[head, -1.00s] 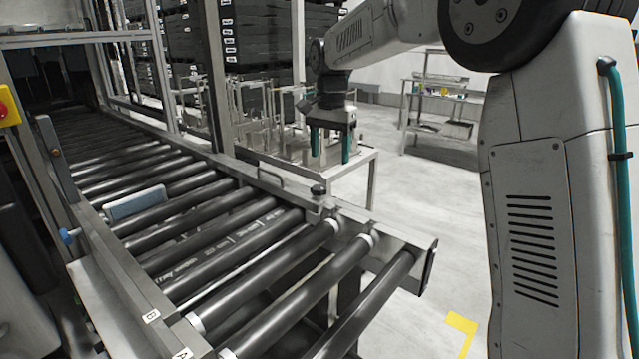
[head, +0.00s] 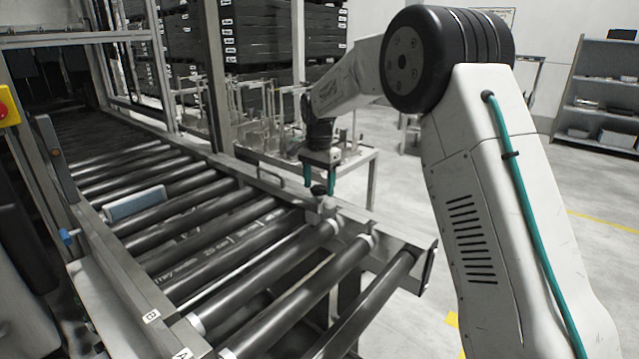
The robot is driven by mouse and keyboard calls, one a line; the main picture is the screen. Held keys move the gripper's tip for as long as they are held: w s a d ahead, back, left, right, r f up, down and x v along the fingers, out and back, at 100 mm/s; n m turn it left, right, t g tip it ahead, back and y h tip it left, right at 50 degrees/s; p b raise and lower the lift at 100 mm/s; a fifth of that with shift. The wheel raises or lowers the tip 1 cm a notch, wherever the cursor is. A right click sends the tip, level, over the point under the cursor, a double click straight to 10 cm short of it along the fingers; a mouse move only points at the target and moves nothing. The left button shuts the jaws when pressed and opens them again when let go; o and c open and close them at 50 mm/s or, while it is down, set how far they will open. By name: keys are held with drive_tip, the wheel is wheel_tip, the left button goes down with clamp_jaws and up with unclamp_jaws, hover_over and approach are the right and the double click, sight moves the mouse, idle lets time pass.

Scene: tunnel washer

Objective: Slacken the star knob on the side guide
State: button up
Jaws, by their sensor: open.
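My gripper (head: 320,181) points down over the right rail of the roller conveyor, with its two teal fingers apart. A small dark knob (head: 318,190) stands on a grey bracket (head: 326,206) on that rail. The knob shows between and just below the fingertips; I cannot tell whether they touch it. Its star shape is too small to make out. A blue-grey guide plate (head: 135,203) stands over the rollers at the left. A blue knob (head: 68,237) sits on the left rail, away from my gripper.
The dark rollers (head: 215,250) run from the machine at back left to the front. A metal handle (head: 283,176) stands on the right rail behind the knob. A metal-framed table (head: 362,160) stands beyond the rail. The floor at right is open.

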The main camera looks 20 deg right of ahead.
drive_tip(key=c, duration=1)
drive_tip(key=shift+o, duration=0.2)
drive_tip(key=shift+d, duration=0.1)
drive_tip(key=shift+n, duration=0.3)
drive_tip(key=n, duration=0.3)
drive_tip(key=shift+n, duration=0.4)
drive_tip(key=n, duration=0.4)
drive_tip(key=shift+n, duration=0.3)
drive_tip(key=n, duration=0.4)
drive_tip(key=shift+w+r, duration=0.1)
drive_tip(key=shift+n, duration=2.2)
